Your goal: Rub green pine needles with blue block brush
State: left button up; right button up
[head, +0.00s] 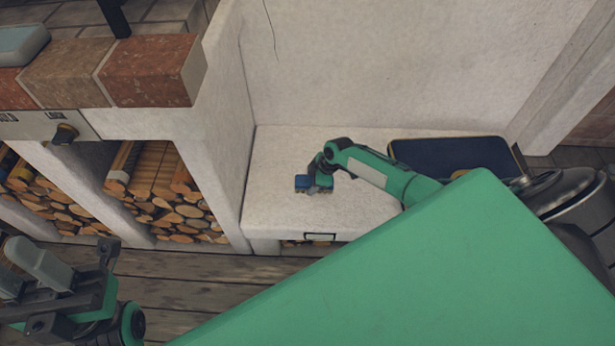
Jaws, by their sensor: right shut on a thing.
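My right gripper (316,182) is over the white plaster bench (283,160), shut on a small blue block brush (302,183). The brush is at or just above the bench top; I cannot tell whether it touches. The gripper covers part of it. Green pine needles cannot be made out clearly around the brush; they may be hidden under it or the gripper. My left gripper (72,262) is at the lower left, away from the bench, and its finger gap is unclear.
A dark blue flat item with a light rim (450,156) lies on the bench's right part. A plaster wall (400,65) rises behind. Log cubbies (165,190) stand at left under a brick ledge (150,70). The bench's left part is clear.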

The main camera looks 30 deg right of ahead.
aim_at(338, 189)
jog(key=shift+s+d, duration=0.6)
jog(key=shift+d, duration=0.35)
jog(key=shift+s+d, duration=0.6)
jog(key=shift+d, duration=0.35)
jog(key=shift+d, duration=0.1)
jog(key=shift+s+d, duration=0.6)
jog(key=shift+d, duration=0.35)
jog(key=shift+s+d, duration=0.6)
jog(key=shift+d, duration=0.3)
jog(key=shift+a, duration=0.1)
jog(key=shift+w+a, duration=0.6)
jog(key=shift+a, duration=0.35)
jog(key=shift+w+a, duration=0.6)
jog(key=shift+a, duration=0.35)
